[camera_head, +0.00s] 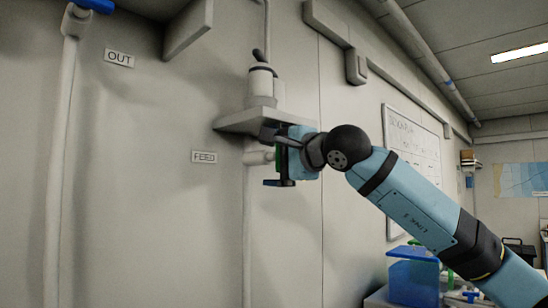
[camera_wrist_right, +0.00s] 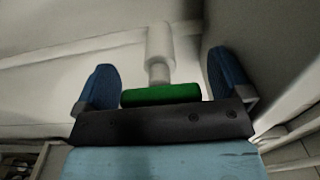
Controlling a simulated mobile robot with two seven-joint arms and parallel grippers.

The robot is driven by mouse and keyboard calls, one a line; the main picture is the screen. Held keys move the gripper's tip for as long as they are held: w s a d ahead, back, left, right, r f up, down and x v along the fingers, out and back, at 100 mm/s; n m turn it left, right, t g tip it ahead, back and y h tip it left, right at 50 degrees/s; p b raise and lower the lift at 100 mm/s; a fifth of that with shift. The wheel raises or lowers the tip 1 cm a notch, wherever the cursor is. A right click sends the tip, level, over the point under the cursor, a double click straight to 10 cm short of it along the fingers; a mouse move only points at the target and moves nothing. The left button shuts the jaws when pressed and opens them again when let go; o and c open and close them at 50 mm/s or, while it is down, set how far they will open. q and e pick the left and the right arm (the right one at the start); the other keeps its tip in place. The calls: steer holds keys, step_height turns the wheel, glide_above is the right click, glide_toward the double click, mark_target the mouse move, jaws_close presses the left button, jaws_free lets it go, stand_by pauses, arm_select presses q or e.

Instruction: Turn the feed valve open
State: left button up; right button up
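The feed valve has a green handle (camera_wrist_right: 160,94) on a pale stem (camera_wrist_right: 159,50) in the right wrist view. In the head view a bit of green handle (camera_head: 279,158) shows at the end of a pale stub (camera_head: 258,157), right of the FEED label (camera_head: 204,157). My right gripper (camera_head: 271,160) faces the valve from the right and partly hides it. In the wrist view its two blue fingers (camera_wrist_right: 162,78) stand wide apart, one on each side of the handle. I cannot tell whether either finger touches it. My left gripper is not in view.
A small shelf (camera_head: 240,122) bearing a pale canister (camera_head: 261,84) juts out just above my right gripper. A vertical pipe with a blue handle (camera_head: 95,5) stands at the left by the OUT label (camera_head: 119,58). A blue bin (camera_head: 413,282) is at the lower right.

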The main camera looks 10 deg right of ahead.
arm_select(q)
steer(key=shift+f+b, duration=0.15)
steer(key=shift+b, duration=0.5)
arm_select(e)
steer(key=v, duration=1.4)
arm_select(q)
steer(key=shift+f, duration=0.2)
arm_select(e)
steer(key=shift+a, duration=0.1)
